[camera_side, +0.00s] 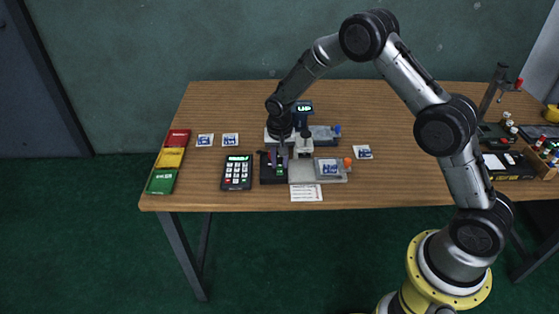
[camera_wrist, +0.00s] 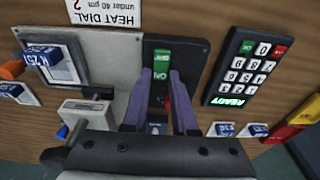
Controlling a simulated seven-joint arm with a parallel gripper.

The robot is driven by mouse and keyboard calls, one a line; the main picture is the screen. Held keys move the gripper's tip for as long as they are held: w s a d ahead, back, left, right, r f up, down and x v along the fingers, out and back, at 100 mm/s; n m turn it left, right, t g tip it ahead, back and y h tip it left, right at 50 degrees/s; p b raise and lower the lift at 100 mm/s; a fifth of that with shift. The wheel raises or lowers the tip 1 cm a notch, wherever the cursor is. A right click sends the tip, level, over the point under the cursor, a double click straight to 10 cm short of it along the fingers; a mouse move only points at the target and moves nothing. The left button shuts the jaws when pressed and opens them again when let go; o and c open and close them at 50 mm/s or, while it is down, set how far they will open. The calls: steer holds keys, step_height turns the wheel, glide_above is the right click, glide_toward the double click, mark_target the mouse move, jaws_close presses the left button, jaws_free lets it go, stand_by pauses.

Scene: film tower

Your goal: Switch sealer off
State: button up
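The sealer's grey body (camera_side: 302,171) has a black switch panel (camera_wrist: 195,55) at its end, with a green rocker switch (camera_wrist: 163,62); its lettering is upside down and hard to read. A small red part (camera_wrist: 168,104) shows below the green, between my fingers. My gripper (camera_wrist: 161,78) points down over the panel, its two purple-grey fingers apart on either side of the switch with nothing gripped. In the side view my gripper (camera_side: 280,150) is low over the black panel (camera_side: 267,174); whether it touches the switch, I cannot tell.
A black keypad (camera_side: 236,172) with a lit green display stands left of the sealer. A "HEAT DIAL" card (camera_side: 306,193) lies in front. A blue-labelled pack (camera_side: 328,169) is on the grey body. A device with an "UP" screen (camera_side: 304,107) stands behind. Coloured boxes (camera_side: 170,158) line the left edge.

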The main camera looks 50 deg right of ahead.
mark_target(280, 172)
steer(key=o, duration=0.4)
step_height(280, 172, up, 14)
steer(key=s+a, duration=0.1)
steer(key=shift+s+a+f, duration=0.15)
steer(key=shift+s+a, duration=0.1)
steer(key=shift+s, duration=0.05)
